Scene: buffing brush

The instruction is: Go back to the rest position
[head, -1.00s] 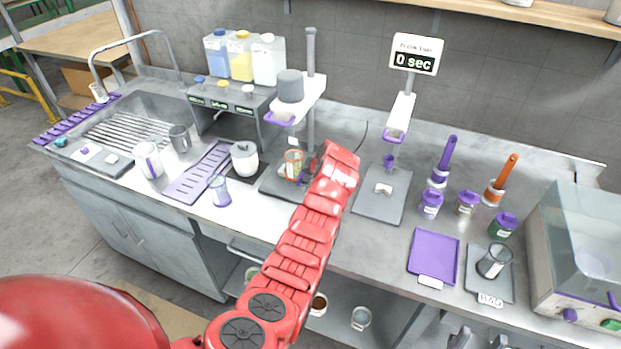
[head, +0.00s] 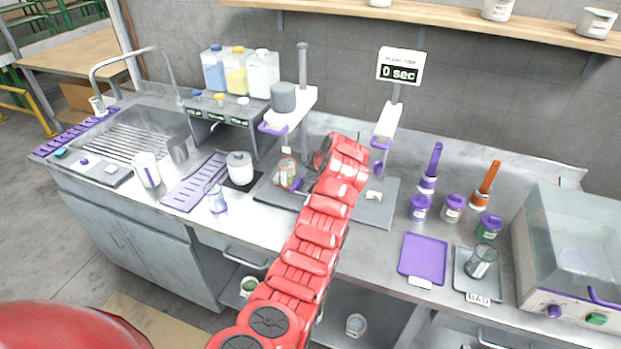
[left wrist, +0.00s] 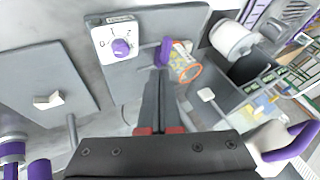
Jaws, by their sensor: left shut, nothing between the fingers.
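My left arm reaches up the middle of the head view over the counter. My left gripper (head: 305,188) is mostly hidden behind its own red wrist there. In the left wrist view its dark fingers (left wrist: 159,82) are together and empty. Their tips appear close to a purple upright piece (left wrist: 165,52) and an orange-rimmed clear cup (left wrist: 185,73); I cannot tell whether they touch. The cup also shows in the head view (head: 286,172), on a grey base under the stand. My right gripper is not in view.
A stand with a grey cylinder (head: 283,97) rises behind the cup. A second grey plate (head: 378,213) lies right of my wrist, partly covered. A white pot (head: 240,167) stands left, purple-lidded jars (head: 420,208) and a purple tray (head: 423,256) right.

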